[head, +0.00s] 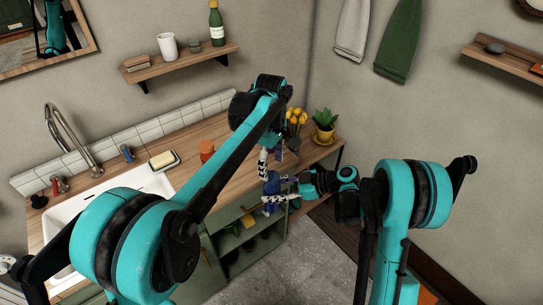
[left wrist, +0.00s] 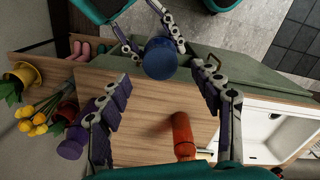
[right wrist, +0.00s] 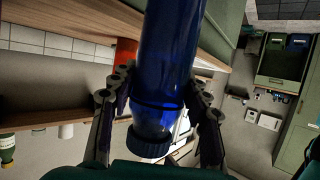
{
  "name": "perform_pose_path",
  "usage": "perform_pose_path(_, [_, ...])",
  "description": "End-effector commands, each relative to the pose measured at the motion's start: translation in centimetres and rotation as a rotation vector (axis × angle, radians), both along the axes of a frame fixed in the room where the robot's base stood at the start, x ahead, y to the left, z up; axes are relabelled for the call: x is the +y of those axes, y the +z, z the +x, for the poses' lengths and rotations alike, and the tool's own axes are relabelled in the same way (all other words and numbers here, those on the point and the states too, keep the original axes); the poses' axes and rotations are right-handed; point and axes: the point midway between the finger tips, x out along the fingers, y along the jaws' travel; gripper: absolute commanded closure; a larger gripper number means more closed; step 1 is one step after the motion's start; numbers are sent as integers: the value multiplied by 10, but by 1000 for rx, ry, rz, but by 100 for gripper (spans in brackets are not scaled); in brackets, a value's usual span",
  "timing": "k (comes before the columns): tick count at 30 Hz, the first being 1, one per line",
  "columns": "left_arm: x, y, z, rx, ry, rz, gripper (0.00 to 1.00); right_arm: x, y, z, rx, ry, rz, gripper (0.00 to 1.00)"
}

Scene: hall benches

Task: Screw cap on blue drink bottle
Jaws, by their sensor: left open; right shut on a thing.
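The blue drink bottle (head: 272,183) is upright in my right gripper (head: 277,198), at the counter's front edge. In the right wrist view, which is upside down, the fingers close around the bottle (right wrist: 168,60). A dark blue ribbed cap (right wrist: 150,141) sits on its clear neck; I cannot tell how tight it is. My left gripper (head: 264,163) is open and points down above the bottle. In the left wrist view the round cap top (left wrist: 160,57) shows beyond and between the open fingers, apart from them.
An orange-red bottle (head: 207,150) stands on the wooden counter (head: 232,160). Yellow tulips (head: 297,117) and a potted plant (head: 324,125) stand at the counter's right end. The sink (head: 140,186) is left. Green shelving (head: 245,228) is under the counter.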

Motion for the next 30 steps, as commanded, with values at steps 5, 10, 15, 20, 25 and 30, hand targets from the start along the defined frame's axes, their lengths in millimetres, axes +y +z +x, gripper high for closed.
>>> perform_pose_path(5, [-1, -26, 0, -1, -1, -1, 36, 0, 0, 0, 0, 0, 1, 100])
perform_pose_path(10, [-1, -39, 0, -1, -1, -1, 36, 0, 0, 0, 0, 0, 1, 100])
perform_pose_path(15, [0, -42, 0, -1, -1, -1, 36, 0, 0, 0, 0, 0, 1, 100])
perform_pose_path(20, [0, -42, 0, -1, -1, -1, 36, 0, 0, 0, 0, 0, 1, 100])
perform_pose_path(25, [0, -42, 0, -1, -1, -1, 80, 0, 0, 0, 0, 0, 1, 100])
perform_pose_path(30, [0, -42, 0, -2, -1, -1, 93, 0, 1, 0, 0, 0, 1, 100])
